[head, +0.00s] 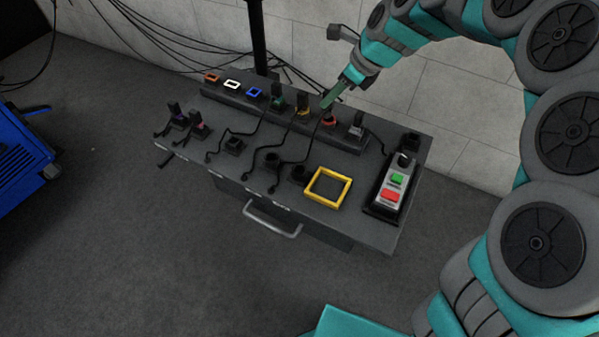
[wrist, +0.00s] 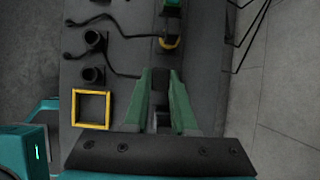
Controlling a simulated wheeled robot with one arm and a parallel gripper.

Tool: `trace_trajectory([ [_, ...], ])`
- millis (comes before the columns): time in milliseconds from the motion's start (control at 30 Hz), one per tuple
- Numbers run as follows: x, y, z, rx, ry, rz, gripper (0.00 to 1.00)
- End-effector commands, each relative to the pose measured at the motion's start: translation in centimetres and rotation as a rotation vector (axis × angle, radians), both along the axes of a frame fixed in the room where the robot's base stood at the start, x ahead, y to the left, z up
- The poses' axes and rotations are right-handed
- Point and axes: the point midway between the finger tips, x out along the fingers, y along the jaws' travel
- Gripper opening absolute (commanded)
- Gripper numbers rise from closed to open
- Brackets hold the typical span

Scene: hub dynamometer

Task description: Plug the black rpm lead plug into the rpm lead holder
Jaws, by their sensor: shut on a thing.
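In the wrist view my gripper (wrist: 160,88) is shut on a dark plug (wrist: 159,80), mostly hidden between its green fingers. A black lead (wrist: 122,72) runs from beside it to the left. In the head view my gripper (head: 327,101) is low over the red-ringed socket (head: 329,119) on the raised back ledge. I cannot tell whether the held plug is still seated there. Black round holders stand in front, one in the middle (head: 268,161) and one beside the yellow frame (head: 298,174); no readable label shows which is the rpm lead holder.
Plugs with leads stand in the green (head: 278,101), yellow (head: 303,108) and grey (head: 356,127) sockets beside my gripper. A yellow square frame (head: 328,187) and a button box (head: 391,189) occupy the right front. Two more plugs (head: 186,119) stand at the left.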

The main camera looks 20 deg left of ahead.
Motion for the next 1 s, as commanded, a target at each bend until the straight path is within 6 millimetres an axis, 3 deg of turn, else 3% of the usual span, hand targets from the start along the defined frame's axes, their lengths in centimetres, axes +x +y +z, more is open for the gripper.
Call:
trace_trajectory([
  [1000,-5.5,0.5,0.1,0.001,-0.002,0.0,0.0],
])
